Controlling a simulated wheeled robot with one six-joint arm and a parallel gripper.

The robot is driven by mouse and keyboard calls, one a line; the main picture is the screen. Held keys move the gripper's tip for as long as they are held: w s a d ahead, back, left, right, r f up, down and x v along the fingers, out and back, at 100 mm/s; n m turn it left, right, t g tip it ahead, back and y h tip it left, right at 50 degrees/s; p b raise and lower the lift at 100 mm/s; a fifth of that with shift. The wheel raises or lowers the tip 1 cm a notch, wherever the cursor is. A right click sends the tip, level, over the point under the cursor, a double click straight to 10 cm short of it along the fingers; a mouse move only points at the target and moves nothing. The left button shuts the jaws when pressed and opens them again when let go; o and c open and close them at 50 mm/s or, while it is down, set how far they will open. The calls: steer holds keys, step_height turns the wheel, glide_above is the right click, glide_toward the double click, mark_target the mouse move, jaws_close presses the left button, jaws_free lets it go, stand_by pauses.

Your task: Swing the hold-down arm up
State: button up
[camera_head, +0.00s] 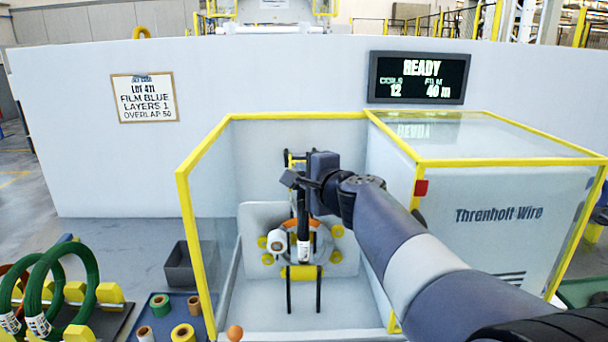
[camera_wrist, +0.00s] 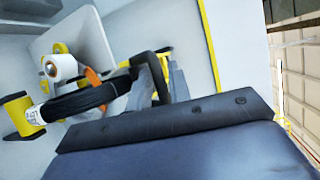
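The wrapping machine's ring (camera_head: 319,238) is grey and orange, with yellow rollers around it. A black coil with a white label (camera_head: 303,250) stands upright through the ring, seen nearly edge-on; it also shows in the wrist view (camera_wrist: 80,103). Above it, a black and yellow bracket (camera_head: 289,158), likely part of the hold-down arm, is partly hidden behind my gripper (camera_head: 297,181). In the wrist view a black bent bar (camera_wrist: 148,62) rises just beyond my gripper, close to its grey finger-like parts.
Yellow-edged clear guards (camera_head: 186,235) stand around the machine, close to my arm on the right. A white film roll (camera_head: 278,241) sits beside the coil. Green coils (camera_head: 88,285), small film rolls (camera_head: 183,333) and a dark bin (camera_head: 180,268) lie at left. The screen (camera_head: 417,77) reads READY.

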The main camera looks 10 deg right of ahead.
jaws_close()
steer(key=shift+r, duration=0.1)
